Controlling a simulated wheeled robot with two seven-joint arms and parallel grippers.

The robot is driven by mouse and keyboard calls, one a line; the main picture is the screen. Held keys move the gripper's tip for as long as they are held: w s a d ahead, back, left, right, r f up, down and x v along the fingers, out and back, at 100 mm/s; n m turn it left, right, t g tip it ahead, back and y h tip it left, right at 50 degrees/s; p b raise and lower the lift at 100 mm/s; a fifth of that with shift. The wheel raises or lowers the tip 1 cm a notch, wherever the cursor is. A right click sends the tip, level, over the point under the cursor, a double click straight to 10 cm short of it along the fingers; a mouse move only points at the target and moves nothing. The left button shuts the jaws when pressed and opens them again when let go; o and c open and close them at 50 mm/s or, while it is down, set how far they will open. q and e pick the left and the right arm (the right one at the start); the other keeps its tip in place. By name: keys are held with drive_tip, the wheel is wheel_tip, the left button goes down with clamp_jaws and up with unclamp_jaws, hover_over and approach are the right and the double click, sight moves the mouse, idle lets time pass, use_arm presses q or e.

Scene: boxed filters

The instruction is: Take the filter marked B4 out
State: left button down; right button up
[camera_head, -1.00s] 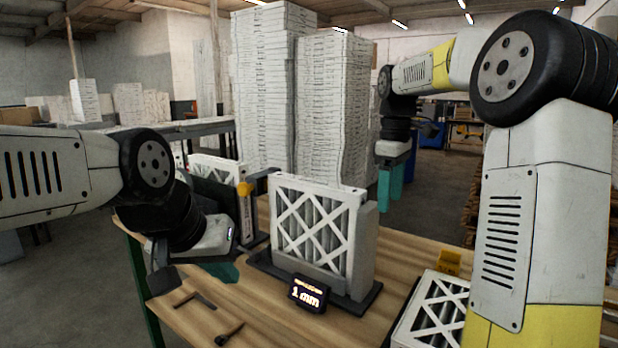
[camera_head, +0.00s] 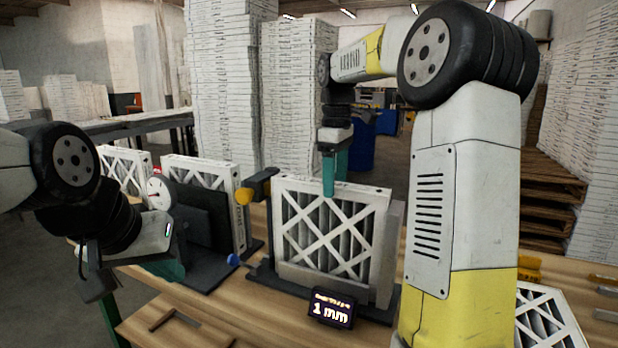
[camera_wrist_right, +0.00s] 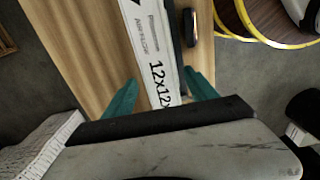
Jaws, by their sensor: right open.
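A white-framed pleated filter (camera_head: 332,232) with a lattice face stands upright in a dark holder (camera_head: 272,281) on the wooden table. I cannot read a B4 mark on any filter. My right gripper (camera_head: 329,178) is at this filter's top edge in the head view. The right wrist view shows its teal fingers (camera_wrist_right: 162,93) open, one each side of a white filter edge (camera_wrist_right: 150,45) printed 12x12. They look apart from it. My left gripper (camera_head: 165,268) is low at the left, beside another holder; its opening is hidden.
A small display (camera_head: 331,309) reading 1 mm stands before the holder. More filters stand at the left (camera_head: 203,174) and one lies at the lower right (camera_head: 545,318). A round dial (camera_head: 159,192) is near my left gripper. Tall white stacks (camera_head: 315,95) rise behind.

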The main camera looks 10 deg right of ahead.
sight(332, 208)
drive_tip(key=shift+f, duration=3.9)
drive_tip(key=shift+c, duration=0.5)
clamp_jaws()
drive_tip(key=shift+a, duration=0.1)
drive_tip(key=shift+w+a+r, duration=0.1)
drive_tip(key=shift+w+a, duration=0.1)
drive_tip(key=shift+c, duration=1.5)
unclamp_jaws()
